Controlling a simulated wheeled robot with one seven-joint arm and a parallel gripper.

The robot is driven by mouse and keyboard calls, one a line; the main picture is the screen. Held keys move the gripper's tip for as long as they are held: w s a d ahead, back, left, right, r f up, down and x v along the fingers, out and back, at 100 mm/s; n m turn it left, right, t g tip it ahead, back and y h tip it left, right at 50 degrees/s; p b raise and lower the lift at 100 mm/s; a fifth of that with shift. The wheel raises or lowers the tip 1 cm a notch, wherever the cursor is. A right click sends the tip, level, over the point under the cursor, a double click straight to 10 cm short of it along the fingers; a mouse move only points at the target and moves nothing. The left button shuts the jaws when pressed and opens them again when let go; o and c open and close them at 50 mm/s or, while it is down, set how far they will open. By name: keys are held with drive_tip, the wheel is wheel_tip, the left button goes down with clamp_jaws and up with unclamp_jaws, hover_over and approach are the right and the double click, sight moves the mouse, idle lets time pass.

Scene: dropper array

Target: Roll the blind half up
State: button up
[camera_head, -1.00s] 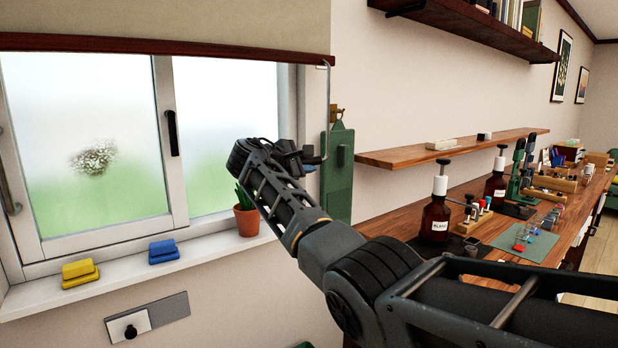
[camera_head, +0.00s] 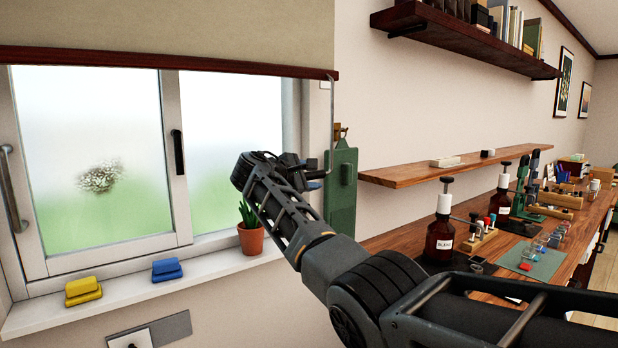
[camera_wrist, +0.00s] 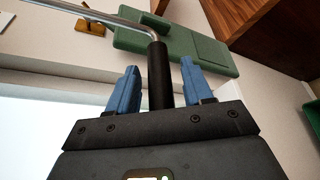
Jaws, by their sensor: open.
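The beige blind (camera_head: 190,28) hangs over the top of the window, with its dark red-brown bottom bar (camera_head: 170,62) level above the panes. A thin bent metal crank rod (camera_head: 331,110) hangs by the bar's right end. In the wrist view the rod (camera_wrist: 105,17) bends into a black grip (camera_wrist: 159,75). My gripper (camera_wrist: 155,88) is open, with one blue finger on each side of that grip and gaps visible. In the head view my gripper (camera_head: 312,179) is at the rod's lower end, and the grip is hard to make out there.
A green clipboard-like board (camera_head: 342,190) hangs on the wall just behind my gripper. A potted plant (camera_head: 250,237), a blue block (camera_head: 167,270) and a yellow block (camera_head: 83,291) stand on the windowsill. A wooden wall shelf (camera_head: 450,172) and a cluttered bench are to the right.

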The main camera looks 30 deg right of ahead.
drive_tip(key=b+v, duration=0.1)
drive_tip(key=v, duration=0.6)
drive_tip(key=shift+a, duration=0.35)
drive_tip(key=shift+s+r, duration=0.1)
